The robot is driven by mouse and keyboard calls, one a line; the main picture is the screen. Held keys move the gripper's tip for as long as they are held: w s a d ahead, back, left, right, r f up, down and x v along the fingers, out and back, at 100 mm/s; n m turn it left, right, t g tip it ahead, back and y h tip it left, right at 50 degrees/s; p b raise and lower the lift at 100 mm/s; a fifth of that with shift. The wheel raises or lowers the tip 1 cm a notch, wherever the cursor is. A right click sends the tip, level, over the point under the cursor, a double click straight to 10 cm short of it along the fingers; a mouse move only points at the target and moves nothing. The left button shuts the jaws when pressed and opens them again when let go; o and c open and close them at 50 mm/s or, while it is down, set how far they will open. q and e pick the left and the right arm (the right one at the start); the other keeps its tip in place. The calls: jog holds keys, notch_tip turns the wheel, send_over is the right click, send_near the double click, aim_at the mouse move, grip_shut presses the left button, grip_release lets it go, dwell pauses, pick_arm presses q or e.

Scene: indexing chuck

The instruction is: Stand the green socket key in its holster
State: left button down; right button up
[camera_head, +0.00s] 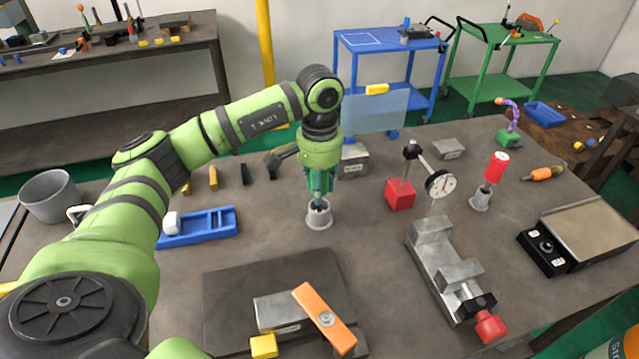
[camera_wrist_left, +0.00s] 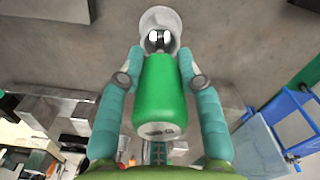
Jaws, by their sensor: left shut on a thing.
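The green socket key (camera_wrist_left: 160,95) has a thick green handle and a metal shaft. My left gripper (camera_head: 319,187) is shut on the handle, which lies between its two teal fingers in the left wrist view (camera_wrist_left: 158,78). The grey holster (camera_head: 319,214) stands on the bench directly below the gripper. Its round rim also shows in the left wrist view (camera_wrist_left: 160,14), behind the shaft. The key's lower end is at the holster's mouth; how deep it sits is hidden. My right gripper is not in view.
A red-handled key (camera_head: 497,166) stands in a similar holster (camera_head: 480,200) to the right. A dial gauge (camera_head: 440,184) on a red base (camera_head: 400,194) is between them. A blue tray (camera_head: 205,228) lies left of the grey holster, and a vise (camera_head: 446,262) stands front right.

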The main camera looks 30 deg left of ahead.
pick_arm(q)
jog(key=shift+f, duration=0.25)
jog(key=c, duration=0.8)
grip_release()
jog(key=shift+r, duration=0.1)
jog(key=shift+o, duration=0.2)
notch_tip(320, 180, up, 12)
